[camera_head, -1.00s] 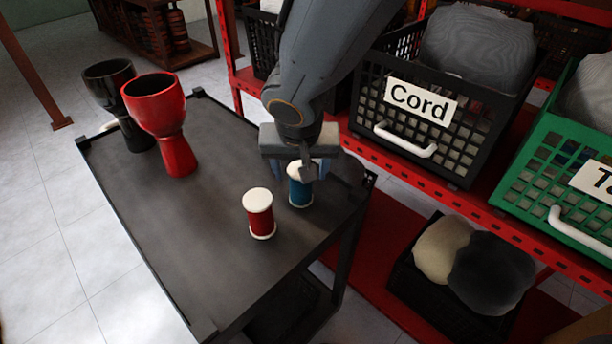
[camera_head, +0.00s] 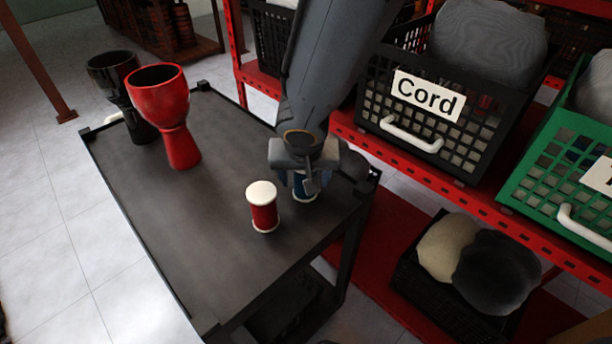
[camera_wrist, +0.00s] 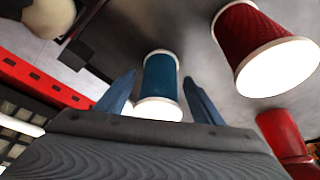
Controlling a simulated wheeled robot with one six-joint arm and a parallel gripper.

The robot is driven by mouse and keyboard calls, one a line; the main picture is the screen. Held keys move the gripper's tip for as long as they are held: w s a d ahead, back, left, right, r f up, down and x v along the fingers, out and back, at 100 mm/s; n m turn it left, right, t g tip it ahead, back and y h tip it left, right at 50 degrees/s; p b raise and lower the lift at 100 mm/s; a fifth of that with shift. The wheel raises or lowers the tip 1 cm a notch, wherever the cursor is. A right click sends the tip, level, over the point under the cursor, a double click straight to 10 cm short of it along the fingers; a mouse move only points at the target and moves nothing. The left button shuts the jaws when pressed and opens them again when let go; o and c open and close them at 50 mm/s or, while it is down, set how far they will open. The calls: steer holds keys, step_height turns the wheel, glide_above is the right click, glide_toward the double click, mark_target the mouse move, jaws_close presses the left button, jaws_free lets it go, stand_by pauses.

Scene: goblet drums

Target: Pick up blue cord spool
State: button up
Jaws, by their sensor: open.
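The blue cord spool (camera_head: 303,187) stands upright on the dark cart top near its right edge, with white ends. In the head view my gripper (camera_head: 303,183) is over it and hides most of it. In the wrist view the blue cord spool (camera_wrist: 161,78) sits between the two open fingers of my gripper (camera_wrist: 160,100). A gap shows between each finger and the spool, so the gripper is not closed on it.
A red spool (camera_head: 263,213) stands close to the left of the blue one. A red goblet drum (camera_head: 168,110) and a black goblet drum (camera_head: 118,85) stand at the cart's far left. A black crate labelled Cord (camera_head: 470,125) is on the red shelf at right. The cart top (camera_head: 200,240) is clear at front left.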

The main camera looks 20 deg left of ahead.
steer(key=shift+w+f, duration=0.2)
steer(key=shift+f, duration=0.4)
steer(key=shift+r, duration=0.1)
steer(key=c, duration=1.1)
